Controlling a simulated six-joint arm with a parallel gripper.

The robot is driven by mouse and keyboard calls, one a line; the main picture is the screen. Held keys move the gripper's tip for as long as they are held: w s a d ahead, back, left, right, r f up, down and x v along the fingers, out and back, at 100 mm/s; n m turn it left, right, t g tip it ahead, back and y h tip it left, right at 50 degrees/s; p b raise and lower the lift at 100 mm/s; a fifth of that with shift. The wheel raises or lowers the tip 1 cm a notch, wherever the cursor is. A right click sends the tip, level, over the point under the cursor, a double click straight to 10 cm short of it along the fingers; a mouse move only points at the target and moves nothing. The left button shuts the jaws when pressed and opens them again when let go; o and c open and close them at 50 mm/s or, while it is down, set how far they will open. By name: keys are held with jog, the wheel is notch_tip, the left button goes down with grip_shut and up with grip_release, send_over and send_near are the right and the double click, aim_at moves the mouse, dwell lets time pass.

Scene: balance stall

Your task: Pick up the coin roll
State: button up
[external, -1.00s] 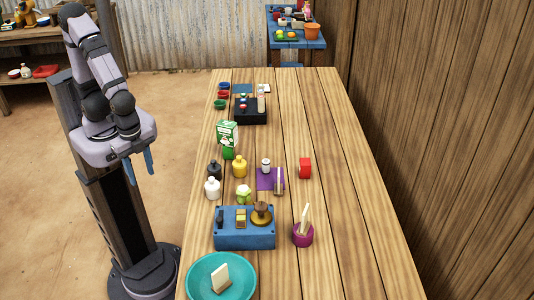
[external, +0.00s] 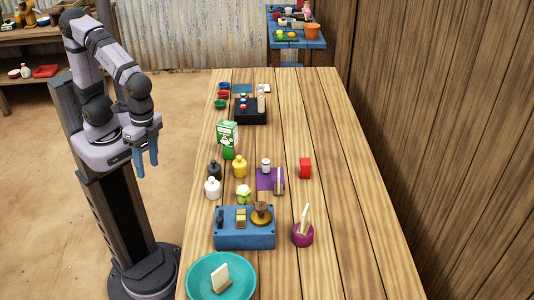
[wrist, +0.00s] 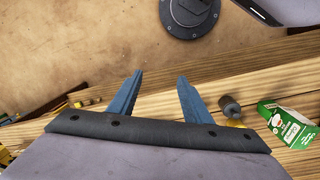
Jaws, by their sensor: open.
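A small tan and purple roll (external: 279,187), which looks like the coin roll, stands at the right edge of a purple cloth (external: 264,183) in the external view. It is too small there to make out in detail, and I do not see it in the wrist view. My gripper (external: 147,170) is open and empty, pointing down off the table's left side, well away from the roll. Its two blue fingers (wrist: 160,75) are spread apart in the wrist view with nothing between them.
A white jar (external: 265,165) shares the cloth. Yellow (external: 240,167), dark (external: 214,169) and white bottles (external: 212,188) stand to its left, with a green carton (external: 227,133) behind. A blue box (external: 245,240) and teal bowl (external: 190,281) lie nearer. The table's right side is mostly clear.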

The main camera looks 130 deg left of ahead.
jog(key=w+a+n+t+h+b, duration=0.45)
jog(key=w+a+n+b, duration=0.35)
jog(key=w+a+n, duration=0.8)
jog(key=a+n+t+h+b, duration=0.1)
jog(key=a+n+t+b, duration=0.15)
jog(key=a, duration=0.75)
jog(key=s+a+n+t+b, duration=0.2)
jog(key=s+a+n, duration=0.2)
jog(key=a, duration=0.4)
jog(key=s+a+n+t+b, duration=0.25)
jog(key=s+a+n, duration=0.2)
jog(key=a, duration=0.35)
jog(key=m, duration=0.1)
send_near(266, 166)
jog(key=shift+w+f+p, duration=0.2)
jog(key=shift+w+f, duration=0.1)
jog(key=shift+f, duration=0.25)
jog(key=shift+w+f+p, duration=0.15)
jog(key=shift+w+f, duration=0.1)
jog(key=shift+f, duration=0.4)
jog(key=shift+p+x, duration=0.6)
jog(key=shift+x, duration=3.05)
jog(key=shift+d, duration=0.15)
